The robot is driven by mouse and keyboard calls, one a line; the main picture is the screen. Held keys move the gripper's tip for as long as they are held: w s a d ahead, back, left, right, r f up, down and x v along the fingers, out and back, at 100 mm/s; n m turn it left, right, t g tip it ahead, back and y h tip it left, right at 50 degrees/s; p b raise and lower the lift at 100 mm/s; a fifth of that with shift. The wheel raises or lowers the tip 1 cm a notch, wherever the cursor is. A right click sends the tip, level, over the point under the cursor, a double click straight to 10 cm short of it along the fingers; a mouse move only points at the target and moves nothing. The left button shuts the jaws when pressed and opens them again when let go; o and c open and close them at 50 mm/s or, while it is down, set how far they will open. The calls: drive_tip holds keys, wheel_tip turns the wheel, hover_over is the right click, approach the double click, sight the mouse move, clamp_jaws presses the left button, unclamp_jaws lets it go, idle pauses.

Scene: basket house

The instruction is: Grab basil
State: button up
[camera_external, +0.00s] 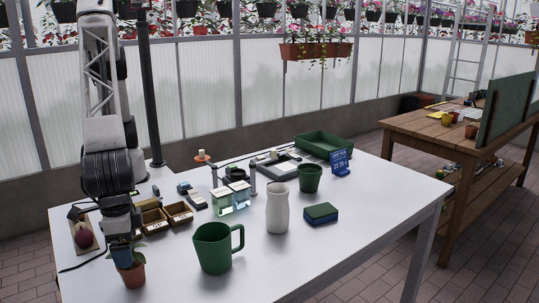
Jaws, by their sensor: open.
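A small plant in a terracotta pot (132,274), which seems to be the basil, stands at the near left edge of the white table (340,245). Its green leaves (136,253) are partly hidden by my gripper. My gripper (121,246) points down right over the plant and is open. A blue part shows at its lower end. I cannot tell whether the fingers touch the leaves or are around them.
A green pitcher (213,248) stands close to the right of the pot. Small wooden trays (178,213) lie behind it. A white vase (277,208), green cup (310,178), sponge (320,213) and green tray (318,144) stand farther right. The table's front right is clear.

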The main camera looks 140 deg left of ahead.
sight(132, 269)
drive_tip(key=shift+f, duration=1.3)
drive_tip(key=shift+f, duration=2.6)
drive_tip(key=c, duration=1)
drive_tip(key=shift+r, duration=0.1)
drive_tip(key=shift+r, duration=4.95)
